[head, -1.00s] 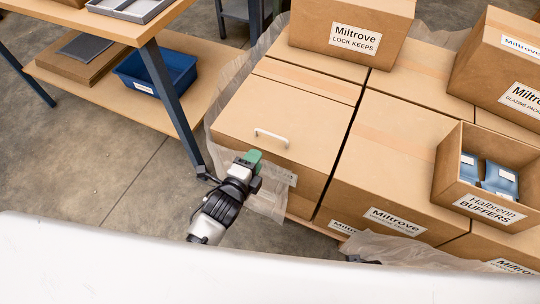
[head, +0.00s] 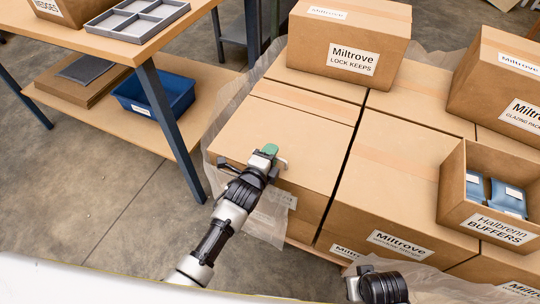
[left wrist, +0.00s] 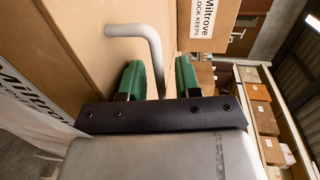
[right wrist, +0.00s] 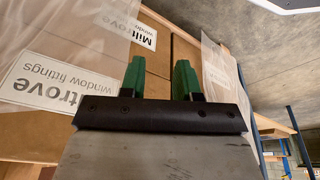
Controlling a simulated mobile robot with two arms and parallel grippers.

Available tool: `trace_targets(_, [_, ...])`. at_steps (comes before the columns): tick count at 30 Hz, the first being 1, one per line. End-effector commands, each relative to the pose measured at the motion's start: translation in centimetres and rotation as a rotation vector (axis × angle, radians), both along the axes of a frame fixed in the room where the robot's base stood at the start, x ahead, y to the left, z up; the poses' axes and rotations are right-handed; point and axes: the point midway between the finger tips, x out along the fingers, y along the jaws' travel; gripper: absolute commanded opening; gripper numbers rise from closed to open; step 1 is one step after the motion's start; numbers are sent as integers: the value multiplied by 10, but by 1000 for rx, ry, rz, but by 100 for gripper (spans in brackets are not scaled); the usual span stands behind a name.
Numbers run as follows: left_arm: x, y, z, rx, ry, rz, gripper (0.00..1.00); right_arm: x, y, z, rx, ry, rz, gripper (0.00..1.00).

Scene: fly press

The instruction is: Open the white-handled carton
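The white-handled carton (head: 300,130) is a large shut brown box at the near left of the stack in the head view. Its white bar handle (head: 281,163) is on the top, partly hidden by my left gripper (head: 269,151). In the left wrist view, the handle (left wrist: 150,40) runs down between the two green fingertips (left wrist: 158,80), which stand apart on either side of it. Contact with the fingers is not clear. My right gripper (right wrist: 160,78) is open and empty in the right wrist view, low in front of the cartons. Its fingers are hidden in the head view.
A carton marked Lock Keeps (head: 350,45) stands behind the handled one. An open Buffers carton (head: 450,190) holds blue packs at the right. A workbench (head: 172,20) with a blue bin (head: 170,90) on its lower shelf stands left. Loose clear wrap hangs around the stack.

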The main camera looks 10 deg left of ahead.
Motion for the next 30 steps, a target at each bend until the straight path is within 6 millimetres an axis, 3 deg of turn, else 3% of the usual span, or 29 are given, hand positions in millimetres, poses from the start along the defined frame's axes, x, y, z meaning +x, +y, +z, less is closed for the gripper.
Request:
trace_targets(5, [0,0,0,0,0,0,31,0,0,0,0,0,0,32])
trace_targets(11, [0,0,0,0,0,0,1,0,0,0,0,0,0,32])
trace_targets(24, [0,0,2,1,3,0,0,1,0,1,1,-5,0,32])
trace_targets(30, [1,0,8,7,18,-1,0,-7,-1,-30,-2,22,3,32])
